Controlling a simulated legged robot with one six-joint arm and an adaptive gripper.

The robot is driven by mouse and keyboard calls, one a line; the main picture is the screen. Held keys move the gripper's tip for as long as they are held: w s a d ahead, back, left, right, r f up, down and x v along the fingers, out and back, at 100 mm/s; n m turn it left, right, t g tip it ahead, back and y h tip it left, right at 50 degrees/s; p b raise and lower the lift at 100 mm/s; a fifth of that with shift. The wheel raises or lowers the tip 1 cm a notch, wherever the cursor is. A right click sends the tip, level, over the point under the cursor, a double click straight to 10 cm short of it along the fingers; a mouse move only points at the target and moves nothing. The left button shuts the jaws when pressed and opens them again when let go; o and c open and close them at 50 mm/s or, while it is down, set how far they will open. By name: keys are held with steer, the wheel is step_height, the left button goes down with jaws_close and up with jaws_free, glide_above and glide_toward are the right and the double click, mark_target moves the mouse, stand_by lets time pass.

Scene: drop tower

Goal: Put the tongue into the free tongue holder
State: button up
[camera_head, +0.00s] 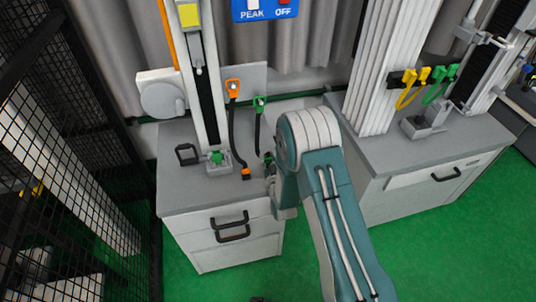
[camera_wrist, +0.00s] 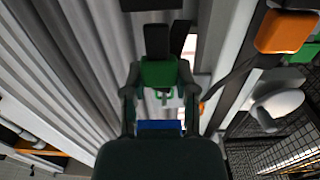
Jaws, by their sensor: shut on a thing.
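In the wrist view, my gripper (camera_wrist: 157,88) is shut on a green-and-black block (camera_wrist: 158,73), with one finger on each side of it. I cannot tell for sure whether this block is the tongue. In the head view, a green part (camera_head: 268,158) shows beside my arm's end, over the left cabinet; my fingers are mostly hidden there. I cannot tell which holder is free.
The left tower's column (camera_head: 206,80) stands on the left cabinet (camera_head: 184,195), with a black handle-like piece (camera_head: 187,154) beside it. Yellow (camera_head: 410,85) and green (camera_head: 439,82) hooked pieces hang by the right column (camera_head: 377,70). Black mesh fencing (camera_head: 75,130) bounds the left. Green floor shows at right.

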mark_target(268, 164)
steer(key=shift+f, duration=1.5)
steer(key=shift+f, duration=0.1)
steer(key=o, duration=0.8)
steer(key=shift+o, duration=0.2)
steer(key=v, duration=1.2)
steer(key=shift+w, duration=0.1)
